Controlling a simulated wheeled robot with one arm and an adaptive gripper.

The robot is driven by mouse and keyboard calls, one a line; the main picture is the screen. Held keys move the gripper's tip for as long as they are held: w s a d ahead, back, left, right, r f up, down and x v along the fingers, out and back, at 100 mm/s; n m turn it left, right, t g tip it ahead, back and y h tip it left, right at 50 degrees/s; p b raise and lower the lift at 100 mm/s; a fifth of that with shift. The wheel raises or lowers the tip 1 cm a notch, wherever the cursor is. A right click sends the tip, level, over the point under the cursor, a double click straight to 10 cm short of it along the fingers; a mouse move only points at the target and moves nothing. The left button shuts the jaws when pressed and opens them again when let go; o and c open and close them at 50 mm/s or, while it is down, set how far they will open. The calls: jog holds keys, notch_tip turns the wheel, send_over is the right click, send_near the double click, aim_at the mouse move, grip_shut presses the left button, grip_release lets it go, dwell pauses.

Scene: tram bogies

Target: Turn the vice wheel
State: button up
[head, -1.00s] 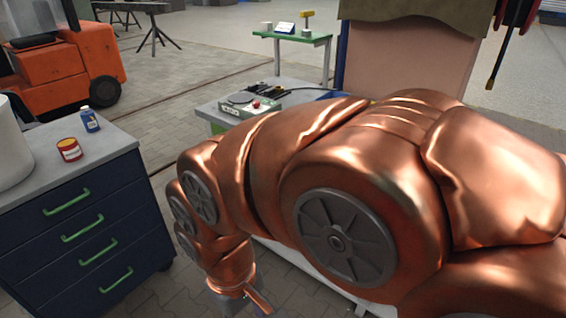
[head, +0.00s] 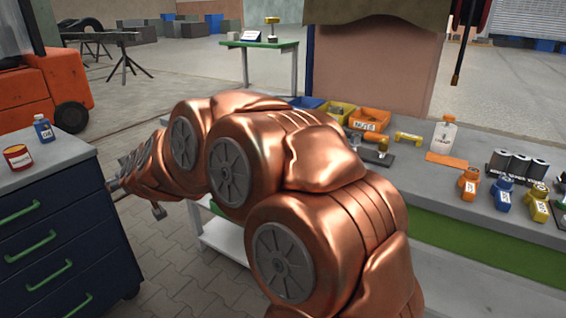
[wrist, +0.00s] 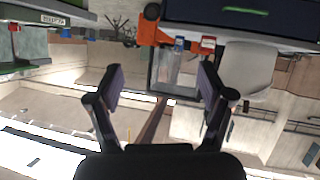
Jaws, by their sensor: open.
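No vice wheel can be made out in either view. My gripper (wrist: 160,82) is open and empty in the wrist view, with its two dark fingers wide apart and nothing between them. That view is upside down and looks out across the hall. In the head view my copper arm stretches left across the workbench (head: 470,222) and hides part of it. The gripper end is at the far left of the arm, beside the drawer cabinet (head: 60,235), and is mostly hidden there.
The bench holds an orange bin (head: 369,119), a white bottle (head: 443,136) and several small coloured bottles at right. A blue bottle (head: 43,129) and a red tin (head: 17,158) stand on the cabinet. An orange forklift (head: 25,95) is behind. Paved floor is free between cabinet and bench.

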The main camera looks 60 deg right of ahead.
jog(key=s+d+f+m+g+h+b, duration=0.1)
jog(key=d+m+h+b, duration=0.3)
jog(key=d, duration=0.6)
jog(key=d+f+g+h+b, duration=0.15)
jog(key=d+h, duration=0.35)
jog(key=d, duration=0.6)
jog(key=s+d+f+m+g+h+b, duration=0.25)
jog(key=s+d+g, duration=0.25)
jog(key=s+d, duration=0.25)
jog(key=s+d+f+m+g+h+b, duration=0.25)
jog(key=s+d+g+h, duration=0.2)
jog(key=s+d, duration=0.3)
jog(key=shift+y, duration=0.4)
jog(key=shift+w+d, duration=0.2)
jog(key=shift+d, duration=1.8)
jog(key=shift+w+d, duration=0.2)
jog(key=shift+d, duration=1.75)
jog(key=c, duration=1.2)
jog(key=shift+o, duration=0.2)
